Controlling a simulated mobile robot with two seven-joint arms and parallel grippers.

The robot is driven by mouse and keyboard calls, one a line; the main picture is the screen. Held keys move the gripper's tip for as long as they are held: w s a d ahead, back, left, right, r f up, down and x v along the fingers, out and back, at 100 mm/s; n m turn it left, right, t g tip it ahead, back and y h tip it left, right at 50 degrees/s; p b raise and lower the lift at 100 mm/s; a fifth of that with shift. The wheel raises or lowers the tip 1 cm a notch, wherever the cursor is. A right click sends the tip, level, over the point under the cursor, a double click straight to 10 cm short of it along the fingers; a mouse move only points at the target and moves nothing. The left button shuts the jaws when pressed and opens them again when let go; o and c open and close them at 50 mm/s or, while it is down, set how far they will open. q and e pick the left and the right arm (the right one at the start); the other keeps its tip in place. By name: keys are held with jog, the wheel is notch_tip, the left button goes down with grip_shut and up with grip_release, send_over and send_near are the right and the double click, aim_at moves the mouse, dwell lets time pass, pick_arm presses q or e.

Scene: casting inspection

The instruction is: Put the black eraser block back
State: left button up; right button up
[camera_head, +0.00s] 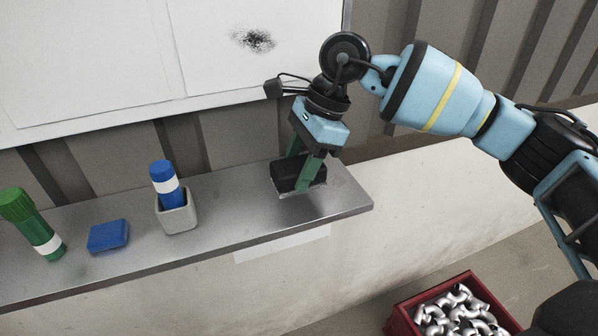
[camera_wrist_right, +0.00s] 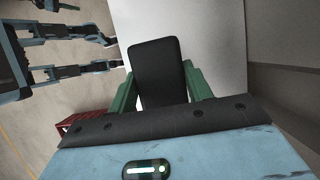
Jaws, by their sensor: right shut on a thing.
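The black eraser block (camera_head: 288,174) is at the right end of the grey metal shelf (camera_head: 235,205). It sits at or just above the shelf surface; I cannot tell whether it touches. My right gripper (camera_head: 304,170) is shut on it from above, with a green finger on either side. In the right wrist view the black block (camera_wrist_right: 157,70) lies between the two green fingers (camera_wrist_right: 160,88), with the pale shelf behind it. My left gripper is not in the head view.
A whiteboard (camera_head: 100,60) with a black smudge (camera_head: 253,40) hangs behind. A red crate (camera_head: 398,322) of metal castings stands below.

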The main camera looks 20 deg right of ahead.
aim_at(299, 172)
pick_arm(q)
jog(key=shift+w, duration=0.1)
